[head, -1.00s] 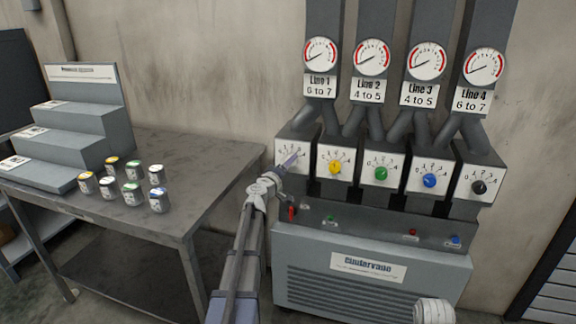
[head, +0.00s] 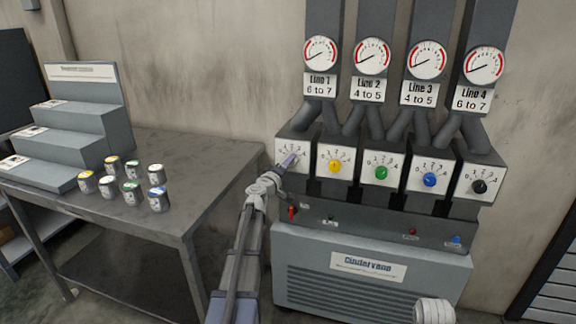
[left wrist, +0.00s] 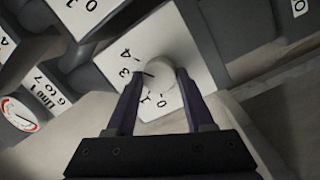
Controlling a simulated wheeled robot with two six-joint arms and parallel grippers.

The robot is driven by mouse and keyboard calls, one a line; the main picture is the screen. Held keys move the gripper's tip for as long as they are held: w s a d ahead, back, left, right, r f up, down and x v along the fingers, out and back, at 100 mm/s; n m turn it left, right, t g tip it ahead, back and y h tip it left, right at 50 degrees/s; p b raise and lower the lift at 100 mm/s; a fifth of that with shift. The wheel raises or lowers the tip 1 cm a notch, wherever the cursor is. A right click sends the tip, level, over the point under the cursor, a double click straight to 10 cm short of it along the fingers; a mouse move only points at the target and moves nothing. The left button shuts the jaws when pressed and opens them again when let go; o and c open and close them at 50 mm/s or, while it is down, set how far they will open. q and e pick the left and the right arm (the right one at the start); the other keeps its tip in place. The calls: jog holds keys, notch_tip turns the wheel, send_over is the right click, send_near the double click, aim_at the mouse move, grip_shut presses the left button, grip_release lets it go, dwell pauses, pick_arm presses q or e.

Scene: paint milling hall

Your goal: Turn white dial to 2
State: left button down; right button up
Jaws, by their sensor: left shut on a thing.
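The white dial (left wrist: 158,76) sits on a white face plate (head: 283,150) at the far left of the dial row. In the head view, my left gripper (head: 290,160) mostly hides it. In the left wrist view, my left gripper (left wrist: 158,88) is shut on the dial, one finger on each side. The plate's 0, 1, 3 and 4 show there; the 2 is hidden, apparently behind a finger. A small dark mark on the dial lies towards the 3 side, but I cannot read its exact setting. My right gripper is not in view.
Yellow (head: 334,167), green (head: 381,173), blue (head: 429,180) and black (head: 479,187) dials continue to the right. Gauges stand above them. A red lever (head: 292,212) is below my left gripper. A metal table (head: 200,160) with several paint cans stands at left.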

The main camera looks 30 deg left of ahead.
pick_arm(q)
jog(key=n+b, duration=0.1)
jog(key=n, duration=0.4)
jog(key=n+y+b, duration=0.1)
jog(key=n, duration=0.4)
jog(key=shift+f+n+t, duration=0.1)
jog(key=shift+n+t, duration=0.3)
jog(key=shift+n, duration=0.3)
jog(key=shift+c, duration=1.4)
grip_release()
jog(key=shift+d, duration=0.1)
jog(key=s+d+f+b, duration=0.1)
jog(key=s, duration=0.6)
jog(key=shift+s, duration=0.3)
jog(key=shift+d, duration=0.2)
